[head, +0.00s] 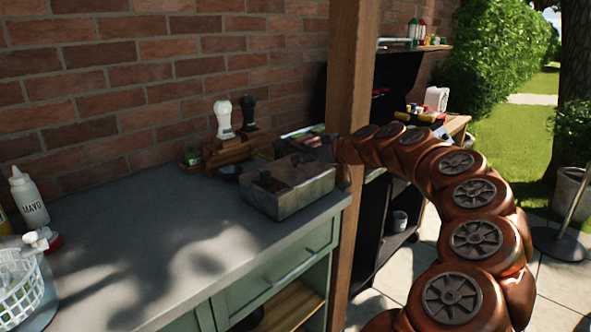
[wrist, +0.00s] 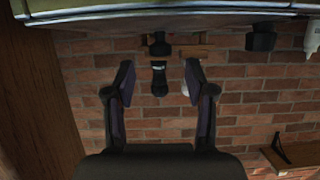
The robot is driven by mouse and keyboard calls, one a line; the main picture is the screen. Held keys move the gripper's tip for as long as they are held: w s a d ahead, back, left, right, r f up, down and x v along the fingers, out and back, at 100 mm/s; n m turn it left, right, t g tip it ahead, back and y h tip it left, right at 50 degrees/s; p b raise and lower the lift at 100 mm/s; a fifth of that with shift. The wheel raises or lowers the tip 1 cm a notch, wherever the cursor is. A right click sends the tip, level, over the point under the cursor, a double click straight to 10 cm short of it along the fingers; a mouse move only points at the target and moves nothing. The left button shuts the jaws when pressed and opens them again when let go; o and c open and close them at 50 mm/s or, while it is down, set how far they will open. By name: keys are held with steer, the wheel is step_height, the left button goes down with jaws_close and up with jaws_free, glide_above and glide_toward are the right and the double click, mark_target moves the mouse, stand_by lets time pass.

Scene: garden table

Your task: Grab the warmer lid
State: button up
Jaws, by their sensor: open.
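A grey metal box (head: 305,192), which looks like the warmer, stands on the counter near its right end. Its top carries dark raised parts, and I cannot clearly tell the lid apart from the body. My gripper (head: 324,152) is a small dark shape above the box's far right side, apart from the box as far as I can see. In the wrist view, which is upside down, my gripper (wrist: 158,85) has its two fingers spread with nothing held between them. A black mill (wrist: 160,80) shows beyond the gap, against the brick wall. The warmer lid is not clearly visible there.
The grey counter (head: 130,240) is clear in front. A white mill (head: 223,118) and a black mill (head: 248,113) stand on a wooden rack behind the box. A wooden post (head: 350,90) rises close to my arm. A mayo bottle (head: 28,198) stands far left.

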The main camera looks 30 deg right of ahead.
steer(key=p+x, duration=0.1)
steer(key=x, duration=0.4)
steer(key=shift+s+f, duration=0.1)
jaws_close()
stand_by(0.3)
